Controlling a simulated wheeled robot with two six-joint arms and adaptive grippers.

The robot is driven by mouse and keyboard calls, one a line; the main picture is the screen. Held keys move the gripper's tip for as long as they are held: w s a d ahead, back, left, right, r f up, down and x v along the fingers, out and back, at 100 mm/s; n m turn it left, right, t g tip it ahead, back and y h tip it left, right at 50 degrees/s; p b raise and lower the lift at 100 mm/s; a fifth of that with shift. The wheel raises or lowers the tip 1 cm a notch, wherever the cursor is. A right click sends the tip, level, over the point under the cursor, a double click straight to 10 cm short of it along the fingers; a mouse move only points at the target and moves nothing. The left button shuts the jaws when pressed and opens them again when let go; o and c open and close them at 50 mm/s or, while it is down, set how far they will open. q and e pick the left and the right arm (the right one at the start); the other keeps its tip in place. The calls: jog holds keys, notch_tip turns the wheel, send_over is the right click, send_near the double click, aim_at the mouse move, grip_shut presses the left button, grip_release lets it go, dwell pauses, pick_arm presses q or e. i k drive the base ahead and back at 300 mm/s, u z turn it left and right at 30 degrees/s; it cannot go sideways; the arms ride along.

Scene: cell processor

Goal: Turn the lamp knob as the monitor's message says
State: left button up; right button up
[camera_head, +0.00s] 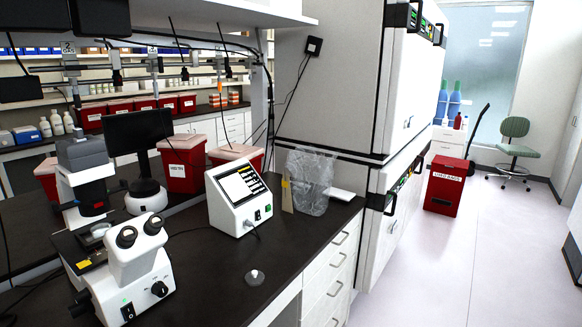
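A white microscope (130,262) stands at the front left of the dark bench. A round black knob (159,289) is on the lower front of its base, beside a black switch with a green mark (128,311). I take this knob for the lamp knob; its setting is too small to read. A black monitor (138,132) on a stand is behind the microscope. Its screen looks dark and I can read no message on it. Neither of my grippers is in view.
A white control box (240,198) with a pale panel stands right of the microscope. A small white knob-like piece (255,277) lies on the bench (215,275). Red bins (183,163) and a clear bag-lined container (308,183) stand behind. Bench front between microscope and drawers is mostly clear.

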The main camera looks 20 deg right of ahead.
aim_at(84, 296)
jog(key=z, duration=0.25)
jog(key=i, duration=0.85)
